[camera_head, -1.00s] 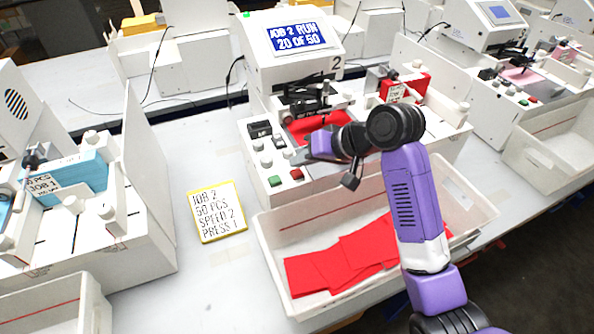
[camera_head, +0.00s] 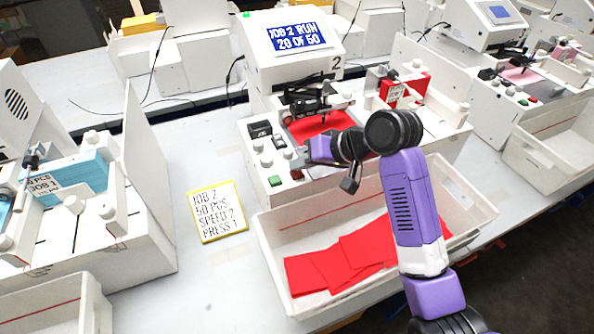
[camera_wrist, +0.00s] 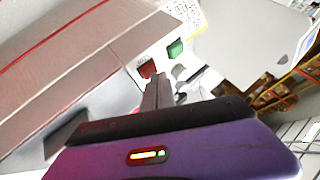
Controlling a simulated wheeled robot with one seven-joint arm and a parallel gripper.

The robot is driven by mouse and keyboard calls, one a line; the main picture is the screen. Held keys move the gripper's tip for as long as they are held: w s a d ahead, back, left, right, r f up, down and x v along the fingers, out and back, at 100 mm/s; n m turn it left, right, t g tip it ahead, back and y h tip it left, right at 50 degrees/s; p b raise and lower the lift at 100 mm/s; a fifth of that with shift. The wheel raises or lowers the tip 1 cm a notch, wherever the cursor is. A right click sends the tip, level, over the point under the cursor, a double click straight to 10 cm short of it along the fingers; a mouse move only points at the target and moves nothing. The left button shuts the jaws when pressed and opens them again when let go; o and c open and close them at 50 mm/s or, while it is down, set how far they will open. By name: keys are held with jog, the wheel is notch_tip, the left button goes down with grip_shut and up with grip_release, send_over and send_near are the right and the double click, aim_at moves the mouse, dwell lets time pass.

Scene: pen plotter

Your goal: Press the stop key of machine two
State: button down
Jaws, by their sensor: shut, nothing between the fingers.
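Machine two (camera_head: 258,82) stands in the middle of the head view, marked "2", its screen (camera_head: 297,38) reading "JOB 2 RUN 20 OF 50". On its front panel are a green key (camera_head: 275,181) and, to its right, a red key (camera_head: 296,175), which looks like the stop key. The wrist view shows the red key (camera_wrist: 147,68) and green key (camera_wrist: 176,48) just beyond my fingertips. My gripper (camera_head: 301,164) is shut and empty, just above and behind the red key. I cannot tell whether the fingertips touch it.
A white bin (camera_head: 262,235) with red sheets stands in front of the machine, below my arm. A yellow-edged job card (camera_head: 217,211) lies left. Other machines stand on both sides.

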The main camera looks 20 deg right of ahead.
aim_at(301, 174)
jog(key=shift+f, duration=0.3)
jog(key=shift+r, duration=0.15)
dwell(0.5)
jog(key=shift+r+p, duration=0.7)
jog(key=shift+p, duration=0.3)
notch_tip(301, 174, up, 5)
jog(key=p, duration=0.5)
dwell(0.4)
